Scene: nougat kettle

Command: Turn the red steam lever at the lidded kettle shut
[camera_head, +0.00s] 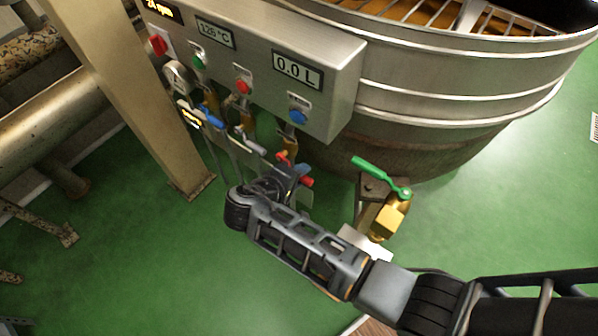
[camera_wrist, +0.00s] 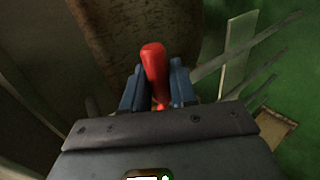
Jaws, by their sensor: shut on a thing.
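The red lever (camera_wrist: 153,62) stands between the two fingers of my gripper (camera_wrist: 157,86) in the wrist view, with its rounded end sticking out past the fingertips. My gripper is shut on it. In the head view my gripper (camera_head: 297,178) is below the control box, and a red end of the lever (camera_head: 307,181) shows beside the fingers. Most of the lever and its valve are hidden behind my gripper. The kettle (camera_head: 440,110) is a large round steel vessel at the upper right, with bars across its top.
A green lever (camera_head: 380,175) on a brass valve (camera_head: 389,217) is right of my gripper. The steel control box (camera_head: 335,75) with displays and buttons hangs above. Green floor (camera_head: 480,220) is clear at right.

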